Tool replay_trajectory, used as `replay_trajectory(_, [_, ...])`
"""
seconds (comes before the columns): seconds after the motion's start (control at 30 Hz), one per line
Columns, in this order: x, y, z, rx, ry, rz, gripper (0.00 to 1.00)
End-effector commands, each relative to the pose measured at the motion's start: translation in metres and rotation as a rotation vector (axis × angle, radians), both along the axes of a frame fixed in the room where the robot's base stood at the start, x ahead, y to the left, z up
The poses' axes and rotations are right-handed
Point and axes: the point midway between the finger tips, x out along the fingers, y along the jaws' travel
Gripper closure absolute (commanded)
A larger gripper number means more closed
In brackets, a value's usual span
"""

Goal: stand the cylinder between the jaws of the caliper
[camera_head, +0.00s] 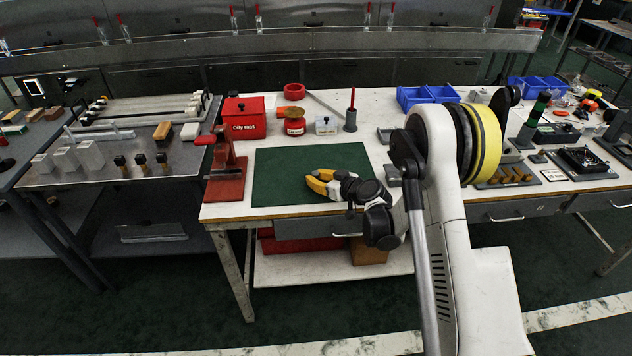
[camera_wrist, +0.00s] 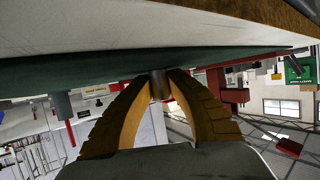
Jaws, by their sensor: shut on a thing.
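My gripper (camera_head: 318,184) is low over the green mat (camera_head: 285,165), with its yellow fingers pointing left. In the wrist view its fingertips (camera_wrist: 160,84) are closed on a small grey cylinder (camera_wrist: 159,88). The cylinder is close to the mat; I cannot tell whether it touches. In the head view the cylinder is hidden by the fingers. I cannot identify the caliper with certainty. Two grey blocks, one (camera_head: 384,135) behind the other (camera_head: 392,172), show at the mat's right side, partly covered by my arm, and may be part of it.
A red clamp-like stand (camera_head: 226,172) stands left of the mat. Behind the mat are a red box (camera_head: 243,118), a red pot (camera_head: 295,126) and a grey post with a red handle (camera_head: 350,122). Blue bins (camera_head: 428,95) stand at the back right. The mat's left part is clear.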

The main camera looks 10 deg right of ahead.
Motion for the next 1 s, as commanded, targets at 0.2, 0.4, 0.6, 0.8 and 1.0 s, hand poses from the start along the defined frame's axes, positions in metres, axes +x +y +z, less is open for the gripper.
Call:
replay_trajectory(0.2, [0.0, 0.0, 0.001, 0.0, 0.0, 0.0, 1.0])
replay_trajectory(0.4, [0.0, 0.0, -0.001, 0.0, 0.0, 0.0, 0.61])
replay_trajectory(0.6, [0.0, 0.0, -0.001, 0.0, 0.0, 0.0, 0.61])
replay_trajectory(0.8, [-0.007, -0.006, 0.007, 0.0, 0.0, -0.001, 0.61])
replay_trajectory(1.0, [-0.04, -0.028, 0.026, 0.001, 0.001, -0.003, 0.61])
